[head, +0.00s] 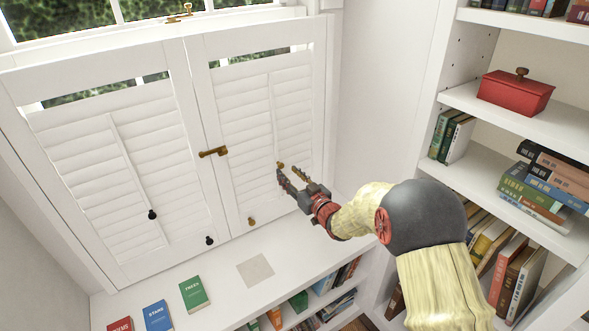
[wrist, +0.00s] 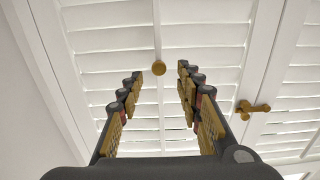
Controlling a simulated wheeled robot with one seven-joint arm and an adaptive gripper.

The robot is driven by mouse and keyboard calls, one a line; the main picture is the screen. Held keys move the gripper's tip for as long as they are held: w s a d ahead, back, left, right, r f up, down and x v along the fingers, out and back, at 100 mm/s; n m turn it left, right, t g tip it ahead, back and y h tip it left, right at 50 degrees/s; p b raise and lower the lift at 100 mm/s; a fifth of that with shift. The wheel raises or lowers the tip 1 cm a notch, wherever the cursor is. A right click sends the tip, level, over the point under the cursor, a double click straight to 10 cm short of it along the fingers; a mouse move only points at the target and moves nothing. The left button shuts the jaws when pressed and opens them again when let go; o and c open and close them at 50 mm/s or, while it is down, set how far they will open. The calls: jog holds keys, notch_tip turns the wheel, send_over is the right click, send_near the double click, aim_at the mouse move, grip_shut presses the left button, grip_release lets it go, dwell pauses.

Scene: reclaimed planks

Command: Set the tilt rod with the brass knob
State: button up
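The right shutter panel's tilt rod (head: 273,110) is a thin white upright bar over the louvers, with a small brass knob (head: 280,164) low on it. In the wrist view the rod (wrist: 156,28) leads to the brass knob (wrist: 158,68), which shows in the gap between my fingertips. My gripper (head: 284,172) is open in front of the right panel, close to the knob. The wrist view also shows my gripper (wrist: 160,74) with its fingers spread and nothing held. I cannot tell whether a finger touches the knob. The louvers look nearly closed.
The left panel has its own tilt rod with a black knob (head: 152,214). A brass latch (head: 213,152) joins the panels' middle. Low pulls are black (head: 210,240) and brass (head: 251,221). Books (head: 194,293) lie on the sill. A bookcase (head: 470,98) stands right.

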jog(key=v, duration=0.8)
jog(key=shift+s, duration=0.4)
jog(key=shift+d, duration=0.15)
